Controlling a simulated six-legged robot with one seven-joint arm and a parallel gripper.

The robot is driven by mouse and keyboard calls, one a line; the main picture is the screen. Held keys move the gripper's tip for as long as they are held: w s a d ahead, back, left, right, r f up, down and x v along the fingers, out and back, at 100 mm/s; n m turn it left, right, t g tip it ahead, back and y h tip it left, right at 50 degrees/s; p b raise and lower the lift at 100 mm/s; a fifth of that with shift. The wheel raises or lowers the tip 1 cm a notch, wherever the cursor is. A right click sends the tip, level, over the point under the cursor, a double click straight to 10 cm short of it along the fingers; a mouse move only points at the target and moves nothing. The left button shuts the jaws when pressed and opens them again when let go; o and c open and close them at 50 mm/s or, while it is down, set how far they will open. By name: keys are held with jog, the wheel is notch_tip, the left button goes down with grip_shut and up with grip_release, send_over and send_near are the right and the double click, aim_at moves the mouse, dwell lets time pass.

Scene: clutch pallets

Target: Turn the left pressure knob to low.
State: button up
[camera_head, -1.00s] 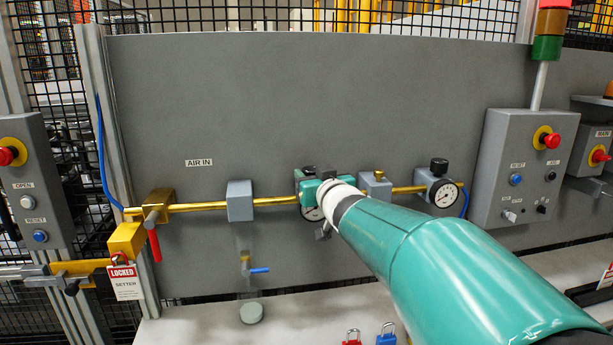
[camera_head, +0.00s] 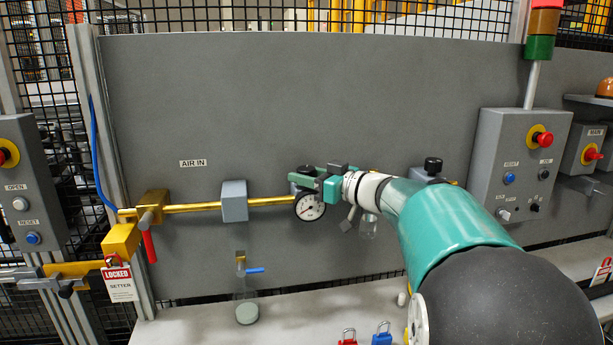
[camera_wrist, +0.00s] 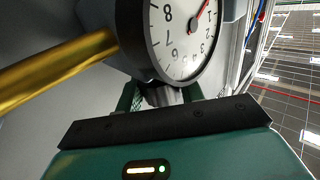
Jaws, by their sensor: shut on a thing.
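The left regulator's round white gauge (camera_head: 310,207) hangs on the brass pipe, and its face shows large with a red needle in the wrist view (camera_wrist: 180,35). My gripper (camera_head: 306,176) reaches in from the right, just above this gauge. Its green fingers are closed around the left pressure knob (camera_wrist: 160,95), a dark shape between them in the wrist view. My fingers hide most of the knob, so its turned position does not show. The right regulator's black knob (camera_head: 433,164) stands free behind my arm, and its gauge is hidden.
The brass pipe (camera_head: 270,202) runs left through a grey block (camera_head: 234,201) to a valve with a red handle (camera_head: 149,246). A clear bowl (camera_head: 368,226) hangs close beside my wrist. A control box (camera_head: 520,160) stands right. Padlocks (camera_head: 383,334) lie on the shelf below.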

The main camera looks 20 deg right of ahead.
jog(key=shift+n+g+y, duration=1.8)
jog(key=shift+y, duration=0.3)
jog(key=o, duration=1)
jog(key=shift+c, duration=0.2)
jog(key=shift+d, duration=0.1)
jog(key=v, duration=1.3)
jog(key=shift+d, duration=0.35)
jog(key=shift+r, duration=0.1)
